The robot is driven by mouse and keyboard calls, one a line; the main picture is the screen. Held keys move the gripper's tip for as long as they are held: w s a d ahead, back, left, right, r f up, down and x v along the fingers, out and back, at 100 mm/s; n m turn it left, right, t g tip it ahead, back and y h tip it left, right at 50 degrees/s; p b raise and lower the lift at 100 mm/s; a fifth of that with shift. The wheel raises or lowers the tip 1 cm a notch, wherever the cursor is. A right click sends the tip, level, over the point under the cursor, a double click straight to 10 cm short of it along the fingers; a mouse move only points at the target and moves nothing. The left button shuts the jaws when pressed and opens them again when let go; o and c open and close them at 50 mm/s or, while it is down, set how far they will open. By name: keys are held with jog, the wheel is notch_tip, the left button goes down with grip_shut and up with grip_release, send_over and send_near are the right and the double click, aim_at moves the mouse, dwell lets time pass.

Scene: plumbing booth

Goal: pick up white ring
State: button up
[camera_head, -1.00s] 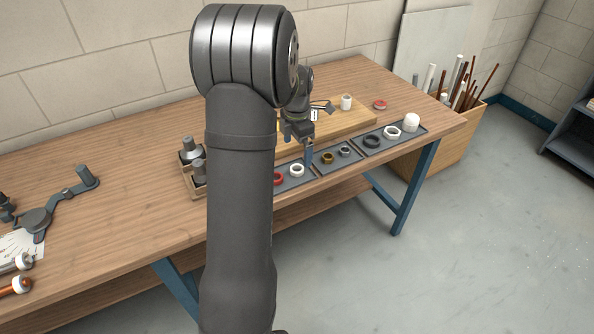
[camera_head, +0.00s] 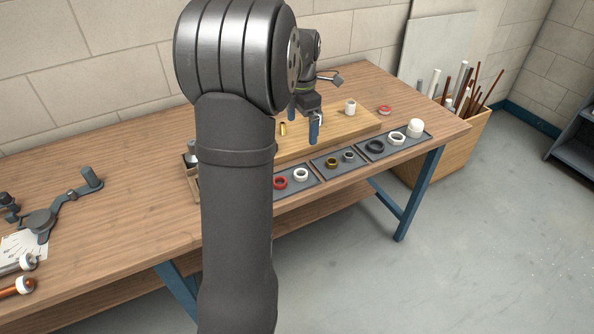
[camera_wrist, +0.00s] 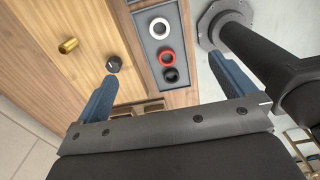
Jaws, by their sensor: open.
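A white ring (camera_head: 301,174) lies in the left grey tray on the bench, beside a red ring (camera_head: 280,182). The wrist view shows a white ring (camera_wrist: 160,28) near the top of a grey tray, with a red ring (camera_wrist: 166,57) and a black ring (camera_wrist: 171,75) below it. Another white ring (camera_head: 397,138) lies in the right tray in the head view. My gripper (camera_head: 314,130) is open and empty above the bench, behind the trays. Its blue fingers (camera_wrist: 166,72) stand wide apart in the wrist view, with the white ring beyond their tips.
The middle tray holds a brass ring (camera_head: 331,162) and a small grey ring (camera_head: 348,156). A wooden board (camera_head: 335,131) behind carries a white cylinder (camera_head: 350,107) and a brass piece (camera_head: 283,129). A black ring (camera_head: 375,146) and a white cap (camera_head: 415,128) sit in the right tray.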

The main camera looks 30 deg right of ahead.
jog(key=shift+r, duration=0.2)
jog(key=shift+c, duration=0.4)
jog(key=c, duration=1.7)
jog(key=shift+w, duration=0.1)
send_over(299, 169)
notch_tip(299, 169, down, 12)
jog(key=shift+a+f, duration=0.1)
jog(key=shift+f, duration=2.6)
